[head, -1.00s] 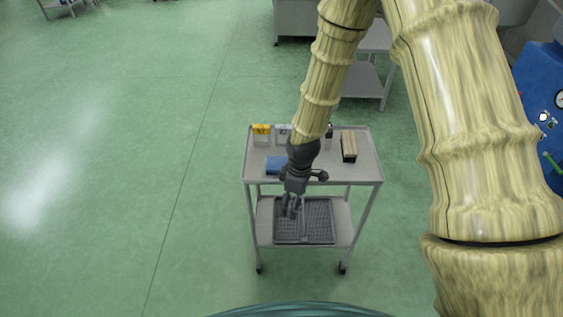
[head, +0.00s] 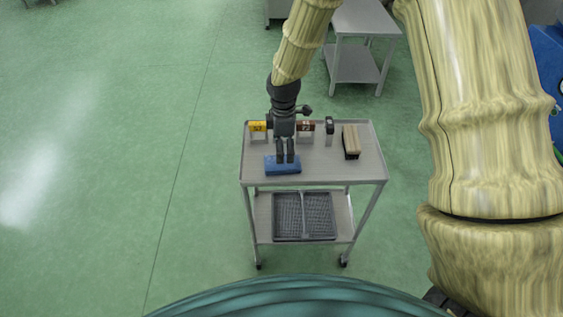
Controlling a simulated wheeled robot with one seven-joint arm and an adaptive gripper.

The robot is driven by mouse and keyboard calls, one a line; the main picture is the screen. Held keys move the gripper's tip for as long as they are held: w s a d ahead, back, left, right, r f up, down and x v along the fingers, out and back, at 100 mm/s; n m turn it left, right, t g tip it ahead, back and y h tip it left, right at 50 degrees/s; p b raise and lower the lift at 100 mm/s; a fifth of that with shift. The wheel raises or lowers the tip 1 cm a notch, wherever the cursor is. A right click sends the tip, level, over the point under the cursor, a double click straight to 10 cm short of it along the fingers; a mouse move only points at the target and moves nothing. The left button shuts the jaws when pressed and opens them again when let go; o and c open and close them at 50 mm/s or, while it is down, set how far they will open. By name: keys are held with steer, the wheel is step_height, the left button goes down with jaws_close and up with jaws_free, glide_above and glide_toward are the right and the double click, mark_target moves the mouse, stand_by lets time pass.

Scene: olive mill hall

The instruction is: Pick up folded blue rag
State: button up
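The folded blue rag (head: 283,168) lies flat on the top shelf of a grey metal cart, near its front left edge. My gripper (head: 286,158) points down at the rag's back edge, with the fingertips overlapping it in the head view. Two fingers show side by side with a narrow gap between them, so it looks open. I cannot tell whether the fingertips touch the rag or hover just above it. The rag's front and both ends are in clear view.
On the cart's top shelf (head: 345,172) stand a yellow number tag (head: 258,127), a brown tag (head: 306,127), a small dark-topped object (head: 329,126) and a wooden brush-like block (head: 350,142). A dark grey crate (head: 318,216) sits on the lower shelf. A steel table (head: 365,22) stands behind.

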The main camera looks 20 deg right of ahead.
mark_target(271, 168)
steer(key=shift+w+f, duration=0.1)
steer(key=shift+f, duration=0.65)
steer(key=shift+s+f, duration=0.1)
steer(key=shift+s, duration=0.1)
steer(key=shift+f+p, duration=0.25)
steer(key=shift+p, duration=0.1)
steer(key=shift+f+p, duration=0.7)
steer(key=shift+f, duration=1.6)
steer(key=c, duration=1.1)
